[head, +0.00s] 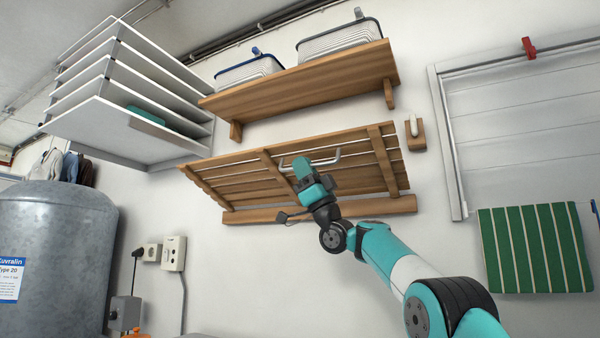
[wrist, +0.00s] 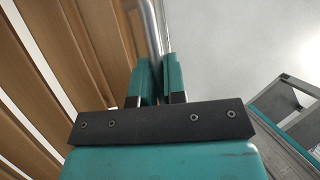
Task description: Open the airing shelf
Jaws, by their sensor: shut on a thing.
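The airing shelf (head: 235,178) is a slatted wooden panel on the wall, below a solid wooden shelf. Its upper edge leans out from the wall and its lower edge is by a wooden rail (head: 376,206). A metal bar handle (head: 325,161) sits near its upper edge. My gripper (head: 303,168) is at the left part of this handle. In the wrist view the gripper's teal fingers (wrist: 160,82) are closed around the metal bar (wrist: 152,30), with the slats (wrist: 75,60) to the left.
Above is a wooden shelf (head: 300,83) with two wire baskets. White stacked shelves (head: 125,95) stick out at upper left. A grey tank (head: 55,255) stands at lower left. A green striped towel (head: 532,250) hangs at right.

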